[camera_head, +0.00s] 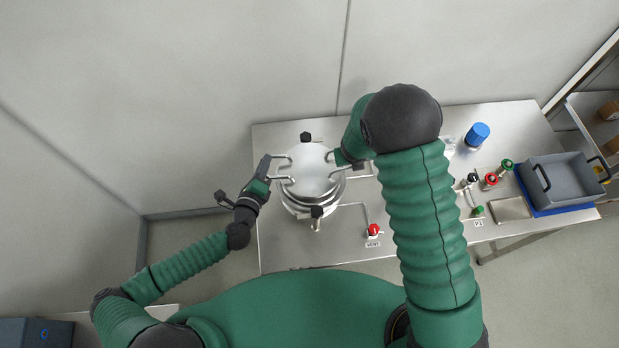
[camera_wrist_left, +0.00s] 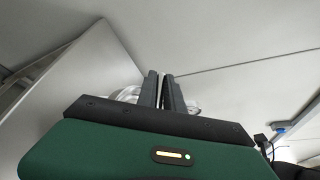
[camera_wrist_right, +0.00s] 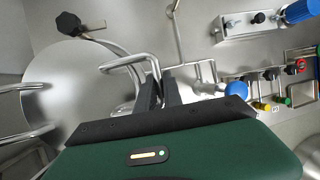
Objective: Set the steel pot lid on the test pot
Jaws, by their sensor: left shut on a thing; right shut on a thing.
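The steel pot lid (camera_head: 310,170) is a round pale disc with a bar handle on its left and right sides. It is over the test pot (camera_head: 297,208), whose ringed metal wall shows below the lid's near edge. I cannot tell whether lid and pot touch. My left gripper (camera_head: 271,168) is shut on the lid's left handle; its closed fingers also show in the left wrist view (camera_wrist_left: 163,82). My right gripper (camera_head: 337,158) is shut on the right handle, partly hidden by my right arm. The lid (camera_wrist_right: 75,90) and right gripper (camera_wrist_right: 160,86) show in the right wrist view.
Black clamp knobs (camera_head: 305,137) stand at the pot's far and near sides. A red valve knob (camera_head: 374,230) is at the table's front. A blue knob (camera_head: 478,132), several small valves and a grey bin (camera_head: 562,178) are right. The steel table (camera_head: 285,252) is clear at front left.

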